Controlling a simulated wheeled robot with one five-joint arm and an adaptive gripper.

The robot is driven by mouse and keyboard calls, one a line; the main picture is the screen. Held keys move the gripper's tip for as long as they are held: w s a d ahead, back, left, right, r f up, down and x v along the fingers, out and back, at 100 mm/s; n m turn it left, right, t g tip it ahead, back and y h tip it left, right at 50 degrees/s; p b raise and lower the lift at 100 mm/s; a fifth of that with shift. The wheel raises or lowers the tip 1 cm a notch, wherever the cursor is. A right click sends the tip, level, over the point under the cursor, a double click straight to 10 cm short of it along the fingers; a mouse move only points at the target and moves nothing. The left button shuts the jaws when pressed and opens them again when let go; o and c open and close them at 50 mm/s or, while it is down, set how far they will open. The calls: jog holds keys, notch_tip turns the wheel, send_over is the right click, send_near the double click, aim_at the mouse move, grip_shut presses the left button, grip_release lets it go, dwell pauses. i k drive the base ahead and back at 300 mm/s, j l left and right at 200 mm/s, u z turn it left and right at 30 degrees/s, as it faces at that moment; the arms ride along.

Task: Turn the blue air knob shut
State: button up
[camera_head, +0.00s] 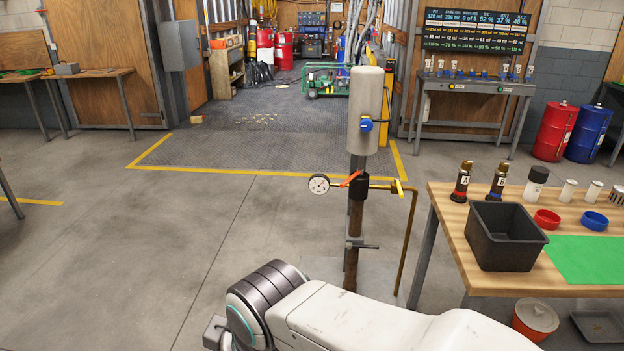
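The blue knob (366,125) sits low on the front of a pale upright cylinder (365,88) on a post. I cannot tell from this view how far the knob is turned. Below it, the post carries a round gauge (319,184), an orange-red lever (350,179) and a yellow lever (399,187) on a brass pipe. My arm crosses the bottom of the view, below and in front of the post. My gripper does not show.
A wooden bench (453,218) at right holds a black bin (506,236), bottles marked A (462,184) and B (498,184), red (547,220) and blue (594,221) dishes and a green mat (588,259). An orange pot (535,318) sits below. Floor at left is clear.

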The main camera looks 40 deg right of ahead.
aim_at(365, 125)
jog(key=z, duration=1.4)
